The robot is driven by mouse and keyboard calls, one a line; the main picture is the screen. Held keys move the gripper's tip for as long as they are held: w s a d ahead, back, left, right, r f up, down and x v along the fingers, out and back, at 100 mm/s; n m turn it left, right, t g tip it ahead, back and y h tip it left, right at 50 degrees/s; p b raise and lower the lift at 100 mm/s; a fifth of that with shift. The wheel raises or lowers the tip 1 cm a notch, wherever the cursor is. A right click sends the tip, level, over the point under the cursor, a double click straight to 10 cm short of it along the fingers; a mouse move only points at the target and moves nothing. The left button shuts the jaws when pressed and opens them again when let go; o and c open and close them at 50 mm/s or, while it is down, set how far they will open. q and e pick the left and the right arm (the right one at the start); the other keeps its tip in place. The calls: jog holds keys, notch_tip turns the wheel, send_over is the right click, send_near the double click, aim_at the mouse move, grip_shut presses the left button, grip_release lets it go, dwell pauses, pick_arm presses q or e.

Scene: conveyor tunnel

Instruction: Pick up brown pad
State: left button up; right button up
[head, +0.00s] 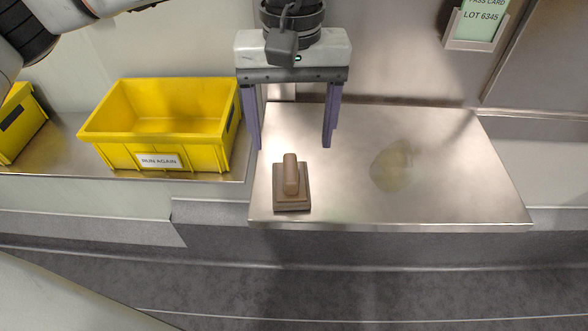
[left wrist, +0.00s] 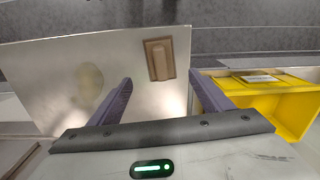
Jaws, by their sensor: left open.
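The brown pad (head: 291,190) has a flat rectangular base and a raised handle on top. It sits near the left front corner of the metal table plate (head: 455,190). The pad also shows in the left wrist view (left wrist: 159,60), upper centre. My left gripper (head: 292,146) is open and empty, pointing down above the plate. In the head view its fingers hang behind the pad, apart from it. In the left wrist view the pad lies beyond the fingertips (left wrist: 160,80), between their lines. My right gripper is not in view.
A yellow bin (head: 160,125) labelled RUN AGAIN stands left of the plate, close to my left gripper. Another yellow bin (head: 18,122) is at the far left. A yellowish smear (head: 392,168) marks the plate. A card holder (head: 476,24) hangs at back right. The plate's right side is clear.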

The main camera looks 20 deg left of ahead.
aim_at(291, 167)
pick_arm(q)
jog(key=f, duration=0.3)
jog(key=f+p, duration=0.1)
jog(key=f, duration=0.1)
jog(key=s+f, duration=0.1)
jog(key=f, duration=0.2)
jog(key=shift+f, duration=0.35)
jog(key=c, duration=1.1)
jog(key=shift+r+b, duration=0.35)
jog(key=shift+r, duration=4.75)
jog(key=shift+c, duration=0.2)
